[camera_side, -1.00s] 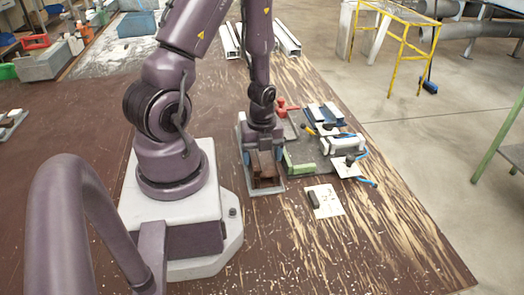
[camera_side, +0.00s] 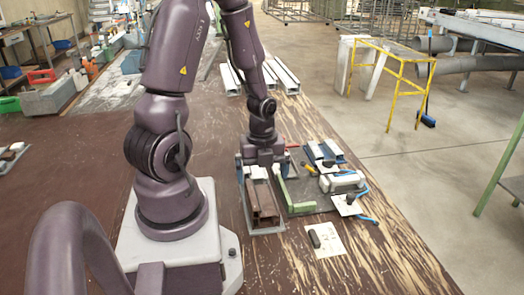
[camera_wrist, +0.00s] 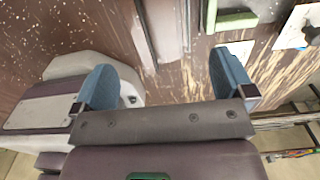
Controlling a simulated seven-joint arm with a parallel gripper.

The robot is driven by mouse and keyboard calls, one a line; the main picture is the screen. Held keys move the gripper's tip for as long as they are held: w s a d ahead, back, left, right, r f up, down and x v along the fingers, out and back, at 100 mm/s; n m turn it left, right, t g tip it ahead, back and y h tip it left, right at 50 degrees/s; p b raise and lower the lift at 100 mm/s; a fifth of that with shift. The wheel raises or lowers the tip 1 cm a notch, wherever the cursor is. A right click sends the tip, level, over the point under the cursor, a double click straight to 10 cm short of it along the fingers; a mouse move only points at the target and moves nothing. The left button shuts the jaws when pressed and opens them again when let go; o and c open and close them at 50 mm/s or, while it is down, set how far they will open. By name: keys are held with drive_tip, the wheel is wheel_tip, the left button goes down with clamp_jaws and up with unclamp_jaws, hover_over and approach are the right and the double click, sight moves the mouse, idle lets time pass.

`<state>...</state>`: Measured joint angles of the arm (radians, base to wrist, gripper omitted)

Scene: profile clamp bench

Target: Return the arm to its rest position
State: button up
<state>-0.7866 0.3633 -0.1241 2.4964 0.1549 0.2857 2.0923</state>
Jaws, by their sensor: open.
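My gripper (camera_side: 262,163) hangs from my arm, pointing down, above the near end of the bench's fixtures. Its two blue-padded fingers are spread apart. Speckled brown bench top and a grey edge show beyond the fingers.
A green angled block (camera_side: 297,207), a white clamp (camera_side: 343,182) with a blue hose and blue-white profiles (camera_side: 324,152) stand right of the gripper. A paper sheet with a dark object (camera_side: 323,240) lies in front. White profiles (camera_side: 281,75) lie behind.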

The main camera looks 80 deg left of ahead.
drive_tip(key=d+r+n+t, duration=0.2)
drive_tip(key=d+r+n, duration=0.5)
drive_tip(key=r, duration=0.5)
drive_tip(key=d+r+n+t, duration=0.3)
drive_tip(key=d+r+n, duration=0.5)
drive_tip(key=r+n, duration=0.3)
drive_tip(key=shift+w+r+t, duration=0.3)
drive_tip(key=shift+r, duration=0.25)
